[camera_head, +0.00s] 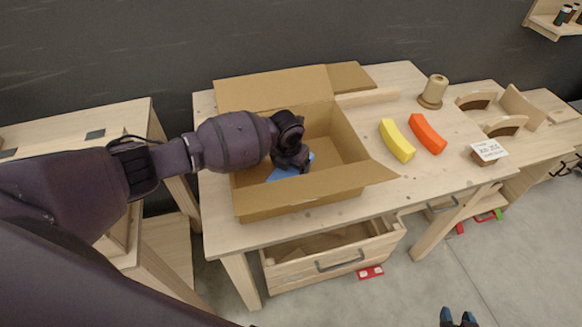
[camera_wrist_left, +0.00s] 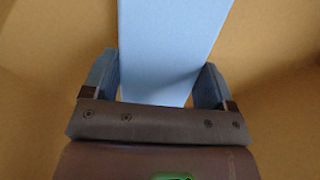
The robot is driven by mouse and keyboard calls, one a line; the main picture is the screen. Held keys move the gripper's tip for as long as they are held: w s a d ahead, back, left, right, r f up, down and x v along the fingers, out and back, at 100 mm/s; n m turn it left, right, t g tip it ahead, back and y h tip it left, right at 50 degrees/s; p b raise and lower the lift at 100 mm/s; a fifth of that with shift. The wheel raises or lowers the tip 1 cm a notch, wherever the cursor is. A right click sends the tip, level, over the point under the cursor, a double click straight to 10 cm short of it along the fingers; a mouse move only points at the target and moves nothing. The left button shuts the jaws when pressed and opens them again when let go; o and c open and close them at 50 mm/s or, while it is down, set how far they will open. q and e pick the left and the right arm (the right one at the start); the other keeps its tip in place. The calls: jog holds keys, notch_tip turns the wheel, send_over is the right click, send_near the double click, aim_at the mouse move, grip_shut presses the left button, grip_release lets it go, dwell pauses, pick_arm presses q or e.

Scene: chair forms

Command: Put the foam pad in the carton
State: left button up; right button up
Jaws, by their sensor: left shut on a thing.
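The open cardboard carton (camera_head: 345,182) stands on the wooden workbench with its flaps spread. My left gripper (camera_head: 297,164) reaches down into it from the left. The blue foam pad (camera_head: 281,174) shows in part inside the carton, under that gripper; the rest is hidden by it. In the left wrist view, the fingers of my left gripper (camera_wrist_left: 154,88) are shut on the long flat pad (camera_wrist_left: 168,45), with brown cardboard around it. My right gripper (camera_head: 458,320) shows only its two blue fingertips at the bottom edge, apart with nothing seen between them.
A yellow curved block (camera_head: 397,142) and an orange curved block (camera_head: 428,134) lie right of the carton. Behind them stands a wooden spool (camera_head: 433,92). A small card (camera_head: 489,150) is at the right. A drawer (camera_head: 330,257) hangs open below the bench front.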

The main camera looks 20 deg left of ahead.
pick_arm(q)
jog(key=shift+f, duration=0.65)
jog(key=o, duration=0.8)
jog(key=shift+r, duration=0.45)
jog(key=r, duration=0.3)
jog(key=s+r, duration=0.1)
jog(key=r, duration=0.7)
jog(key=shift+s+a+r+p, duration=0.2)
jog(key=shift+s+p, duration=0.1)
jog(key=shift+s, duration=0.1)
pick_arm(e)
jog(key=shift+s+r, duration=0.1)
jog(key=shift+s, duration=0.35)
